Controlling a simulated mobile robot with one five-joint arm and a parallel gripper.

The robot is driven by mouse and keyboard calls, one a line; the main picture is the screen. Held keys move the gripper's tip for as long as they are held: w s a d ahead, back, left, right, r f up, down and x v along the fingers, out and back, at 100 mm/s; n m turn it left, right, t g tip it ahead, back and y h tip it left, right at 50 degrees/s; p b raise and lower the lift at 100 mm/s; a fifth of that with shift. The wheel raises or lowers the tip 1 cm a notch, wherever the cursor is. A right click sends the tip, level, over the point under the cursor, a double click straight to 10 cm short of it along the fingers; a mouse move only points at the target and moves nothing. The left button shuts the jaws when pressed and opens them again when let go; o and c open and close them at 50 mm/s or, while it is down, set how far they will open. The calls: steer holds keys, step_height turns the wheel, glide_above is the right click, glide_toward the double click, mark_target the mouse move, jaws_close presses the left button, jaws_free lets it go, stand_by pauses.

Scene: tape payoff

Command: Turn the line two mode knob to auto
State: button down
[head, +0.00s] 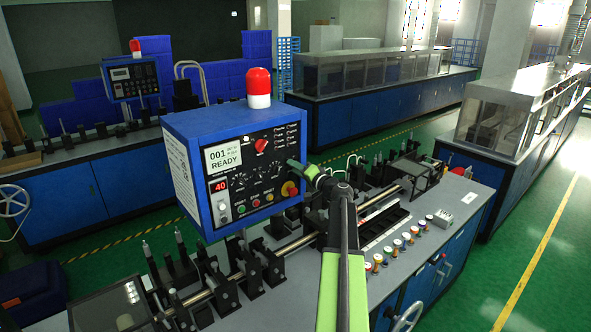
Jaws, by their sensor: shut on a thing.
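A blue control box (185,130) with a black front panel stands over the near machine. Its screen (223,157) reads "001" and "READY", and a red display below reads "40". A red knob (261,146) and several small dark knobs sit on the panel. My gripper (293,163), with green fingers, is at the panel's right part, shut on a small knob there. The fingers hide that knob, so its pointer and label cannot be read. I cannot make out which line the panel's labels name.
A red and yellow stop button (289,188) sits just below my fingers. A red lamp (259,87) tops the box. Several coloured spools (395,245) line the bench to the right. A second control box (131,78) stands behind left. Green floor is open at far right.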

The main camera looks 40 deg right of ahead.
steer(key=c, duration=1)
jaws_free()
steer(key=s, duration=0.5)
steer(key=s+a, duration=0.1)
steer(key=s, duration=0.5)
steer(key=s+a, duration=0.1)
steer(key=s, duration=0.5)
steer(key=shift+s, duration=0.15)
